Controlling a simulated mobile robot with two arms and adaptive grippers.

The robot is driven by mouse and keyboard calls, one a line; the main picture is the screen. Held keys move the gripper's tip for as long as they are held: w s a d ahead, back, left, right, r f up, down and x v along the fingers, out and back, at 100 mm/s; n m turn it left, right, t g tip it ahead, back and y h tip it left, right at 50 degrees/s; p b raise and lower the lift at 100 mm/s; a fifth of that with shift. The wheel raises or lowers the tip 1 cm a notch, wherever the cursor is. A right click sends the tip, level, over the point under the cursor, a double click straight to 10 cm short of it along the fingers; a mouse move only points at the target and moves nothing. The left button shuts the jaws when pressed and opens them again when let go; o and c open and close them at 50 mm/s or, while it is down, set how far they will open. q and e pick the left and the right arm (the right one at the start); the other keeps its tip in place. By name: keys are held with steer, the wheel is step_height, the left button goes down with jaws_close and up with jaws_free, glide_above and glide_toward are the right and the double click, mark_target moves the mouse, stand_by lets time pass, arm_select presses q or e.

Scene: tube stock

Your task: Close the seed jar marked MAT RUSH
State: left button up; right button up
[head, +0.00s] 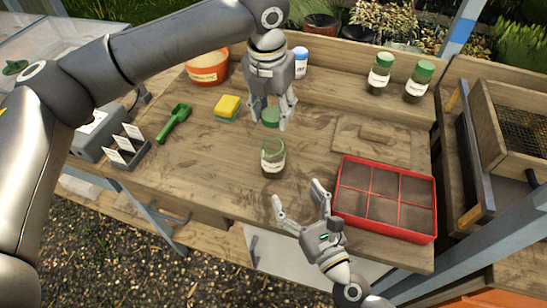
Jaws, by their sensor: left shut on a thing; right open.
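A glass jar (273,160) with a pale label stands upright and open near the middle of the wooden bench. The writing on its label is too small to read. My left gripper (270,122) points down above and just behind the jar in the picture. It is shut on a green lid (271,117), which appears apart from the jar's rim. My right gripper (298,208) is open and empty near the bench's front edge, below and right of the jar, its fingers pointing up the picture.
Two jars with green lids (380,74) (418,82) stand at the back right. A red seed tray (386,228) lies at the right, below a wooden board (372,142). A green scoop (174,122), a sponge (228,107) and an orange tub (207,70) are left.

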mark_target(278, 165)
steer(key=x, duration=1.2)
steer(key=c, duration=1.5)
arm_select(q)
steer(key=shift+f, duration=2.5)
steer(key=shift+f, duration=0.9)
steer(key=shift+f, duration=0.5)
